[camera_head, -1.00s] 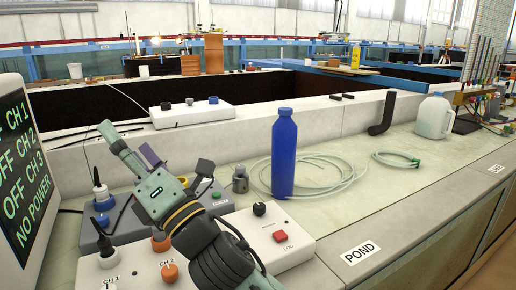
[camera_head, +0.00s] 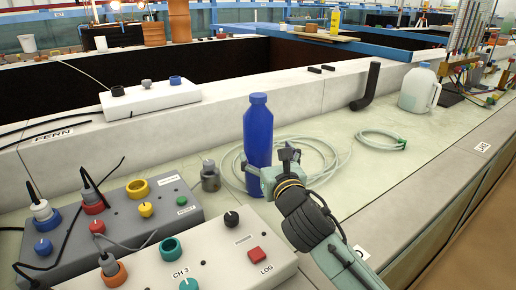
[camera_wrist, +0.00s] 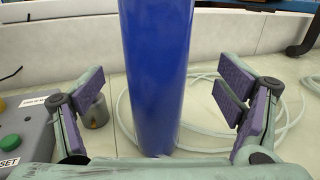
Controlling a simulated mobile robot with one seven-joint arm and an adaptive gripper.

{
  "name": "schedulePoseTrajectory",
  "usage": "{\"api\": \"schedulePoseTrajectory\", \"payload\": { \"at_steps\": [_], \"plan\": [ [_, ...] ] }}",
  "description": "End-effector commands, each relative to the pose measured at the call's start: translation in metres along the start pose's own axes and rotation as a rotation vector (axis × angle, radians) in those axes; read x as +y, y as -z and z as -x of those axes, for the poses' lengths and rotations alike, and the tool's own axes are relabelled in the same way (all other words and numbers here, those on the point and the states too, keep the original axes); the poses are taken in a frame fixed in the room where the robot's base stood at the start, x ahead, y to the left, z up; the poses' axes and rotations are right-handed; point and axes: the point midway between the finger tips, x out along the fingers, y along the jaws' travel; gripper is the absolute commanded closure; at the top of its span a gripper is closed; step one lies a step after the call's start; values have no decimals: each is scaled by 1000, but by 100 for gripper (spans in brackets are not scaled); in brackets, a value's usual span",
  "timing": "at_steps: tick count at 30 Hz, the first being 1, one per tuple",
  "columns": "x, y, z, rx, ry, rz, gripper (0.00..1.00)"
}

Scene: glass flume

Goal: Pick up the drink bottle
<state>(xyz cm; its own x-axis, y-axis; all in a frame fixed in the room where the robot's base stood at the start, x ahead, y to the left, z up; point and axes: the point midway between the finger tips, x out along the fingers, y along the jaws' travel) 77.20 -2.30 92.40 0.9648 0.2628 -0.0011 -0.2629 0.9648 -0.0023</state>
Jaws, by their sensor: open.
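The drink bottle (camera_head: 258,135) is blue and stands upright on the pale bench top, with a coil of clear hose behind it. It also fills the middle of the wrist view (camera_wrist: 157,75), its cap out of the frame. My gripper (camera_head: 270,172) is low and just in front of the bottle in the head view. In the wrist view my gripper (camera_wrist: 158,118) is open, one purple-padded finger on each side of the bottle. Gaps show between the pads and the bottle. I cannot tell how deep the bottle sits between the fingers.
Control boxes (camera_head: 190,265) with knobs and cables stand at the left front. A small metal weight (camera_head: 210,176) stands just left of the bottle. The hose coil (camera_head: 335,155) lies behind it. A white jug (camera_head: 418,90) and black elbow pipe (camera_head: 368,86) are farther right; bench between is mostly clear.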

Motion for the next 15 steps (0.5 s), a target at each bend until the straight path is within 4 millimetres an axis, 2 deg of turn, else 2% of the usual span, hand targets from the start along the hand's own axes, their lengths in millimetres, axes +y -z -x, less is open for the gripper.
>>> {"api": "schedulePoseTrajectory", "payload": {
  "at_steps": [8,15],
  "plan": [
    [2,-2,-26,1,-2,-5,13],
    [5,1,-60,0,0,-5,13]
  ]
}}
